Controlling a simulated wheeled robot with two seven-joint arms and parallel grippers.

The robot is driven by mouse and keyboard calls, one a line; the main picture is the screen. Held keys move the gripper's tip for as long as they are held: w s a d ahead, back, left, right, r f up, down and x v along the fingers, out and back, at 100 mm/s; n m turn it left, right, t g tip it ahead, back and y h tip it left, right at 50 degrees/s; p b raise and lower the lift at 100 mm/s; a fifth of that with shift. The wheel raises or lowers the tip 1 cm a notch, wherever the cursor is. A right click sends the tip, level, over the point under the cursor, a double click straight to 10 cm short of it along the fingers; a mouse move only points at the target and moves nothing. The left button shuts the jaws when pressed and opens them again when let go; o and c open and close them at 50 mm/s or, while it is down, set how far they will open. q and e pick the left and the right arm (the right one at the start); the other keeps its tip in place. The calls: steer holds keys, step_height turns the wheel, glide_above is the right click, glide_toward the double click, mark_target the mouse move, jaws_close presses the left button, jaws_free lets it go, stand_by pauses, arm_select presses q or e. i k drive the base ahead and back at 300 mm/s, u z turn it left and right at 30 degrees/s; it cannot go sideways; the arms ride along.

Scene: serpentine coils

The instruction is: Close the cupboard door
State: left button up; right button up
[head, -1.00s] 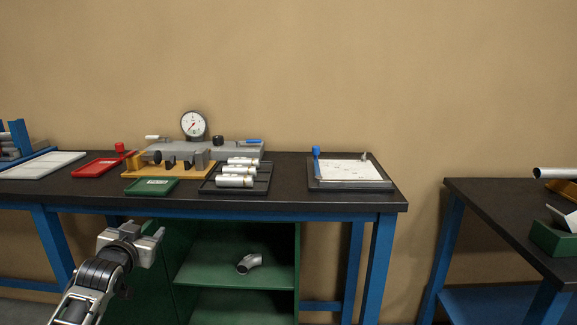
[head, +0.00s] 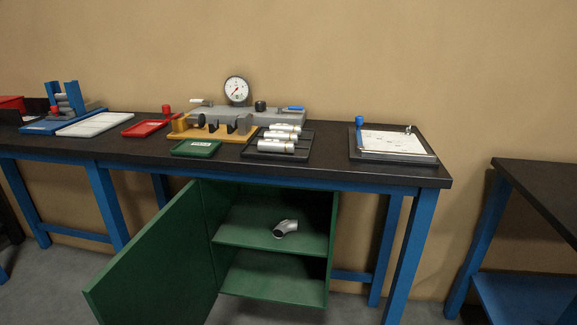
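The green cupboard (head: 333,235) stands under the workbench. Its door (head: 160,262) is wide open, swung out to the left and toward me. Inside, a grey metal pipe elbow (head: 286,228) lies on the middle shelf (head: 240,236). The lower shelf looks empty. Neither of my grippers shows in the head view now.
The dark workbench top (head: 330,168) carries a dial gauge fixture (head: 237,91), a black tray (head: 247,151) of metal cylinders, a green tray (head: 196,148) and a clipboard-like board (head: 397,143). Blue legs (head: 407,260) flank the cupboard. A second bench (head: 540,190) stands at right.

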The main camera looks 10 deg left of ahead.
mark_target(165, 275)
steer(key=z, duration=2.75)
steer(key=k, duration=2.2)
steer(key=u, duration=2.15)
steer(key=i, duration=0.5)
steer(key=u, duration=0.15)
steer(key=k, duration=0.4)
steer(key=z, duration=0.2)
